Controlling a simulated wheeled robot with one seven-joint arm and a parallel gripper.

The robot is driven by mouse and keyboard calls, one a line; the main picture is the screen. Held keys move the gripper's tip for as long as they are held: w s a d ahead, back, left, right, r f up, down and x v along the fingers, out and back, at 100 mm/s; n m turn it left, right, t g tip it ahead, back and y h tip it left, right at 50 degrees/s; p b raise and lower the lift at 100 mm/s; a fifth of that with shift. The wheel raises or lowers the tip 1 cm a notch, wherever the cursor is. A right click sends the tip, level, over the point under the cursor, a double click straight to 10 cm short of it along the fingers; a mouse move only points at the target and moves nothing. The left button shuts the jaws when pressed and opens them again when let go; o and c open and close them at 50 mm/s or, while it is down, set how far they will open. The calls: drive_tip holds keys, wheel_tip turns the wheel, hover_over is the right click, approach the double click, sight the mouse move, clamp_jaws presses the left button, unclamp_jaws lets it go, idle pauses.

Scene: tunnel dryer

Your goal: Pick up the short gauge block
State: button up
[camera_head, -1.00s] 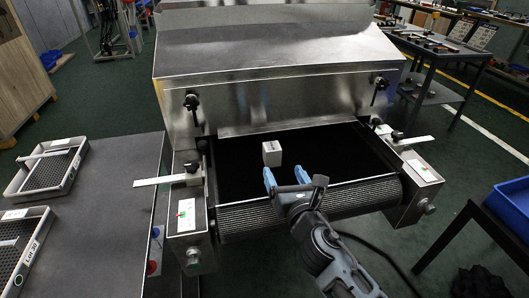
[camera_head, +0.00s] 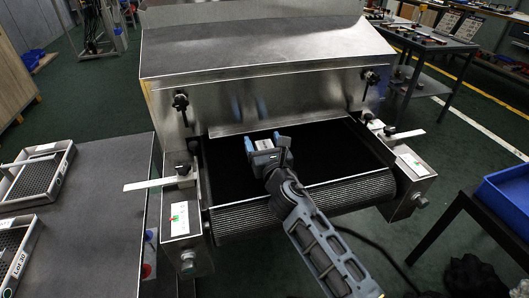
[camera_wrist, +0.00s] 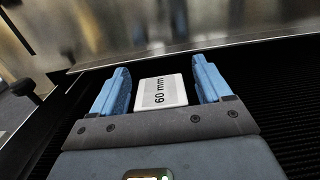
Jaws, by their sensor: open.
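A small pale gauge block (camera_wrist: 161,92) with a dark "60 mm" label lies on the black conveyor belt (camera_head: 330,150) of the dryer. In the wrist view it sits between the two blue fingers of my gripper (camera_wrist: 163,88). The fingers stand apart, with a visible gap on each side of the block. In the head view my gripper (camera_head: 264,140) is over the far part of the belt, near the dryer opening, and mostly hides the block.
The steel dryer hood (camera_head: 260,85) rises just beyond my gripper. Side brackets with knobs flank the belt. A grey table (camera_head: 90,220) at left carries trays with mesh bottoms (camera_head: 38,175). A blue bin (camera_head: 505,200) is at right.

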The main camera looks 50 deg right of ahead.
drive_tip(key=c, duration=1.2)
drive_tip(key=shift+c, duration=1.1)
drive_tip(key=shift+r, duration=0.1)
